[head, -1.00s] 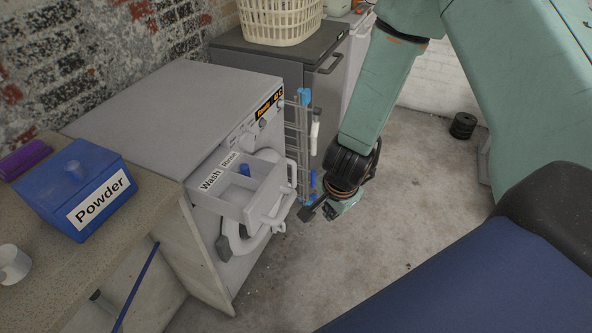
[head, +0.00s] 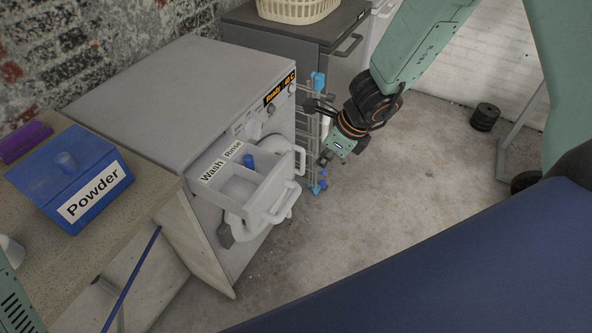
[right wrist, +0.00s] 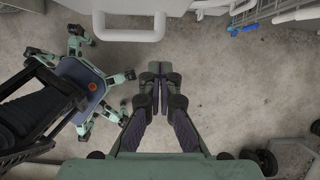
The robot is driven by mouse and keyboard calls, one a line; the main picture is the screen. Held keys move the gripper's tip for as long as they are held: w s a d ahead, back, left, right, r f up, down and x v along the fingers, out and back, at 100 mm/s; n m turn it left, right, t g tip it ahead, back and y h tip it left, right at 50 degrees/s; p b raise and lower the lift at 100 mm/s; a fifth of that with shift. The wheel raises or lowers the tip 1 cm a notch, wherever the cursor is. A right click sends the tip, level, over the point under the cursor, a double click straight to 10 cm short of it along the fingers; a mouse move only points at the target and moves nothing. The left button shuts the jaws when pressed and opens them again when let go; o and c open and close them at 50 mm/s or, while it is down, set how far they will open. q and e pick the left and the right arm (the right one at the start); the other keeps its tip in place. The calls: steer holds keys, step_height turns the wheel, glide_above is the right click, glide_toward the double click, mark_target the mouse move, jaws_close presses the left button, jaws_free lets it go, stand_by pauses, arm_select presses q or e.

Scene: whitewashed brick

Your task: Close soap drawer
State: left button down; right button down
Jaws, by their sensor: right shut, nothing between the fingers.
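The soap drawer (head: 243,190) is pulled out of the front of the white washing machine (head: 155,100). It has "Wash" and "Rinse" labels, a blue insert and a front handle (head: 285,203). In the right wrist view the drawer handle (right wrist: 130,32) shows at the top, apart from the fingers. My right gripper (head: 325,158) hangs to the right of the drawer, in front of the rack. It also shows in the right wrist view (right wrist: 158,80), with its fingers together and empty. My left gripper is not in view; a bit of my left arm shows at the lower left.
A blue "Powder" box (head: 75,185) stands on the counter (head: 140,200) at the left. A rack with blue corners (head: 309,135) stands beside the washer. A grey cabinet (head: 290,50) holds a basket (head: 300,8).

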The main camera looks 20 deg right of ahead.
mark_target(288, 181)
steer(key=w+a+f+b, duration=0.1)
steer(key=w+f, duration=0.1)
steer(key=f, duration=0.1)
steer(key=w+a+f+b, duration=0.1)
steer(key=a+f, duration=0.1)
steer(key=f, duration=0.1)
steer(key=w+a+f+b, duration=0.1)
steer(key=w+f, duration=0.1)
steer(key=f, duration=0.1)
steer(key=shift+w+a+f, duration=0.1)
steer(key=shift+w+a, duration=0.2)
steer(key=shift+a, duration=0.05)
steer(key=shift+w+f, duration=0.1)
steer(key=shift+f, duration=0.05)
steer(key=shift+w+a, duration=0.1)
